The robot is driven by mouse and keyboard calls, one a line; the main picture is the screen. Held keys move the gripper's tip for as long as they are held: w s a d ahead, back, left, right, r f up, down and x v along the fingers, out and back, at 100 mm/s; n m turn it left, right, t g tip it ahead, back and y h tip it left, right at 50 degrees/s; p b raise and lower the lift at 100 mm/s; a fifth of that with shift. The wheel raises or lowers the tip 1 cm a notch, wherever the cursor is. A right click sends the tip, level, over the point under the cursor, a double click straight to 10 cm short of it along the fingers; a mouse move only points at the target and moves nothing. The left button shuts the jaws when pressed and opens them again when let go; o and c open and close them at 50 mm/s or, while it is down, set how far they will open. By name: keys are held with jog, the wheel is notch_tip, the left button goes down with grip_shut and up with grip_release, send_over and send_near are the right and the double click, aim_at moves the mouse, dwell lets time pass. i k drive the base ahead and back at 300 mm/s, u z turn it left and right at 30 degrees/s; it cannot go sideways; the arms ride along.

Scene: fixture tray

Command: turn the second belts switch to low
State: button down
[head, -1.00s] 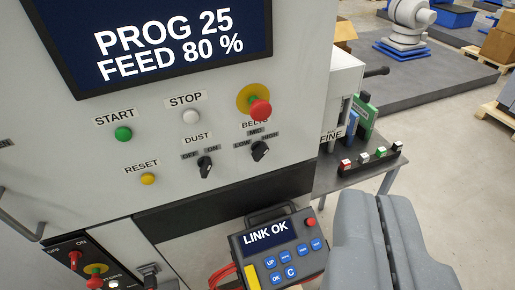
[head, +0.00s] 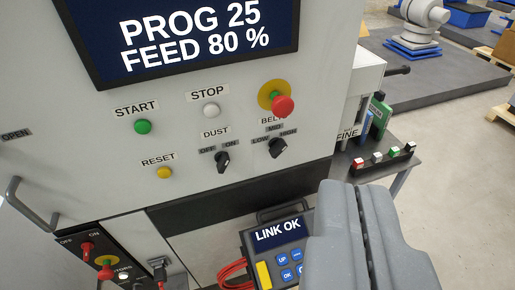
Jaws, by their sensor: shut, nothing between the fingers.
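The black rotary belts switch (head: 277,148) is on the light grey machine panel, under a label partly covered by the red mushroom button. LOW is marked at its left, MID above and HIGH at its right. Its knob appears slanted to the upper right, toward HIGH, but the mark is small. Only one belts label is readable; I cannot tell which switch counts as second. My gripper (head: 358,190), large and grey at the lower right, is shut and empty. It is to the right of and below the switch in the picture, apart from it.
The red mushroom button (head: 283,105) juts out just above the switch. The dust switch (head: 223,162) is to its left. A pendant (head: 282,248) reading LINK OK is below, partly behind my gripper. A lower left panel (head: 92,262) has more switches.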

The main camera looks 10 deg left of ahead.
aim_at(278, 146)
jog(key=u, duration=2.55)
jog(key=k, duration=1.55)
jog(key=z, duration=1.6)
jog(key=i, duration=1.65)
jog(key=u, duration=0.05)
